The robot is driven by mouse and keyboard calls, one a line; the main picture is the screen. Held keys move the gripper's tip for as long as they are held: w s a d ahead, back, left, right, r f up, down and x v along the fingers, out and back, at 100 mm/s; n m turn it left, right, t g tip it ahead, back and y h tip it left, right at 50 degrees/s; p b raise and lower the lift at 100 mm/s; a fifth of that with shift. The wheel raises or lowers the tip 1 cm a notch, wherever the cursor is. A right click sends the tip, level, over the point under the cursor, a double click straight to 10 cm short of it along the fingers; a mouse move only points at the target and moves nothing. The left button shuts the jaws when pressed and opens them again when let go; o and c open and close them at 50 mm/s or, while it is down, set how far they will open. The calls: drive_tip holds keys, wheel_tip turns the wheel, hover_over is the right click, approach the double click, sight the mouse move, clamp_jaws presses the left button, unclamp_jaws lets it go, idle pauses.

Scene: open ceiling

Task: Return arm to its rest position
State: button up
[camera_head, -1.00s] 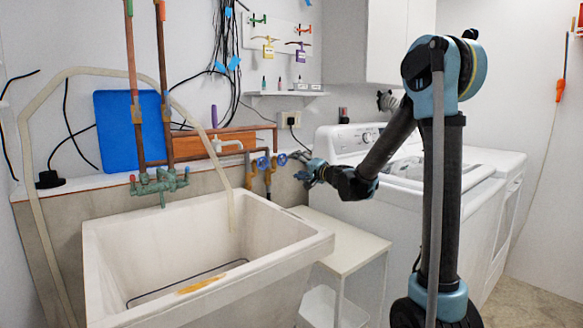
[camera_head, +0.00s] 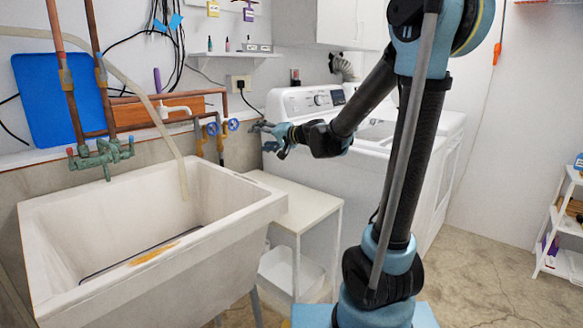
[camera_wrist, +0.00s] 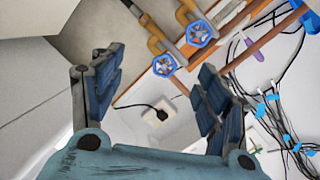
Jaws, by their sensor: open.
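My gripper (camera_head: 270,138) is at the end of my raised arm, above the small white side table (camera_head: 300,197) between the sink and the white washing machine (camera_head: 335,150). In the wrist view my gripper (camera_wrist: 160,70) has its two dark blue fingers spread apart, with nothing held between them. Beyond the fingers are two blue valve wheels (camera_wrist: 199,33) on the pipes and a black plug in a wall outlet. The arm reaches left from its upright column, with the forearm sloping down to the gripper.
A white utility sink (camera_head: 150,235) stands at the left, with a green tap (camera_head: 100,155) and copper pipes above it. A blue board (camera_head: 50,100) is on the wall. A white shelf unit (camera_head: 560,225) stands at the far right. Open floor (camera_head: 490,290) lies right of my base.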

drive_tip(key=s+d+f+g+h, duration=0.2)
drive_tip(key=s+d+f+h, duration=0.2)
drive_tip(key=s+d+f, duration=0.3)
drive_tip(key=s+d+f+g+h, duration=0.2)
drive_tip(key=s+d+f+h, duration=0.2)
drive_tip(key=s+d, duration=1)
drive_tip(key=s+d+f+n+g+h, duration=0.1)
drive_tip(key=s+d+f+g+h, duration=0.2)
drive_tip(key=s+d+f, duration=0.7)
drive_tip(key=s+f+h, duration=0.1)
drive_tip(key=s, duration=0.2)
drive_tip(key=shift+s+d+h, duration=0.2)
drive_tip(key=shift+h, duration=0.2)
